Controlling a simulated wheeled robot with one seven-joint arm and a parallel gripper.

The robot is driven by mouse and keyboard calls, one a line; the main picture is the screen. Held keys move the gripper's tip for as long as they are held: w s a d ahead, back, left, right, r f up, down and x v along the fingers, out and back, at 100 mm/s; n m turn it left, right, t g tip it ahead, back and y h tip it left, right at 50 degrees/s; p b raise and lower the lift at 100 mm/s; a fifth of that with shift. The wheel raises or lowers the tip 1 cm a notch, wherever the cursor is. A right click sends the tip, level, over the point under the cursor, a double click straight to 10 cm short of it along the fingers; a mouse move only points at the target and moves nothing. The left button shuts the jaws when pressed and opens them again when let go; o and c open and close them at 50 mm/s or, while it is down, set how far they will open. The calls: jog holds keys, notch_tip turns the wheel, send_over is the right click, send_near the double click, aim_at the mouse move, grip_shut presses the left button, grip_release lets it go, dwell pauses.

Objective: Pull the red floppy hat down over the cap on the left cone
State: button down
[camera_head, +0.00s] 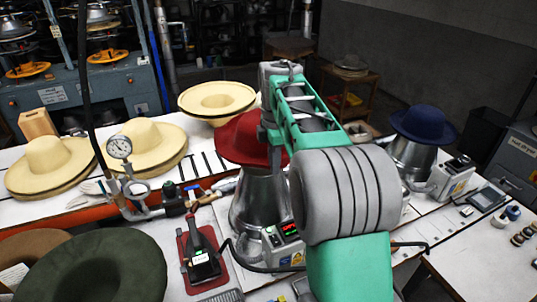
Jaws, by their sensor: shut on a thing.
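The red floppy hat (237,138) sits over the top of the left metal cone (254,200); its brim spreads around the cone's upper part. The cap on this cone is not visible; the hat hides the cone's top. My gripper (273,150) points down at the right side of the red hat and is shut on it. My green and grey arm covers the hat's right side, and the fingertips are hard to make out.
A blue hat (425,123) sits on the right cone (412,158). Cream hats (48,160) lie on the white table at left. A dark green hat (95,268) is in the front left. A pressure gauge (119,147) and a red pad (190,245) stand left of the left cone.

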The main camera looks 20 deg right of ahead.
jog(key=shift+s+f+b, duration=0.2)
jog(key=shift+f+b, duration=0.35)
jog(key=shift+f, duration=0.15)
notch_tip(320, 180, down, 11)
jog(key=b, duration=0.8)
jog(key=shift+r, duration=0.15)
jog(key=shift+a, duration=0.4)
jog(key=shift+f, duration=0.45)
jog(key=c, duration=1.4)
grip_release()
jog(key=shift+c, duration=0.2)
